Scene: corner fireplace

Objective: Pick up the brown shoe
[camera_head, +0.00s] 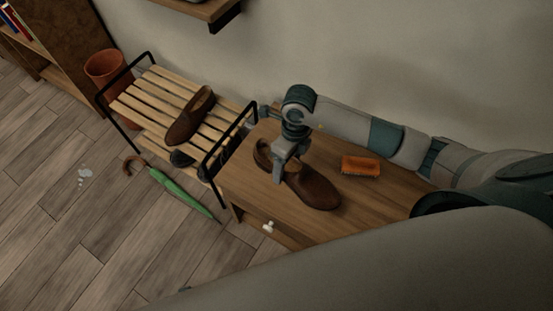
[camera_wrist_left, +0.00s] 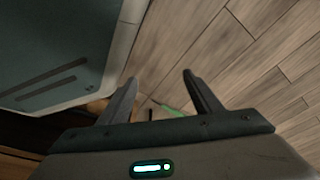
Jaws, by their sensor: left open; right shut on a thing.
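A brown shoe (camera_head: 318,191) lies on the wooden cabinet top in the head view. My right gripper (camera_head: 281,172) points down over the middle of this shoe and is shut on it, covering part of its opening. I cannot tell whether the shoe is clear of the top. A second brown shoe (camera_head: 190,117) lies on the slatted rack, left of the cabinet. My left gripper (camera_wrist_left: 160,78) shows in the left wrist view, open and empty above the floor.
The wooden cabinet (camera_head: 378,204) carries an orange brush (camera_head: 361,166) right of the shoe. The slatted rack (camera_head: 150,104) has black end frames. A green umbrella (camera_head: 178,189) lies in front of it. A terracotta pot (camera_head: 104,67) stands behind left. A wall shelf (camera_head: 205,10) juts out above.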

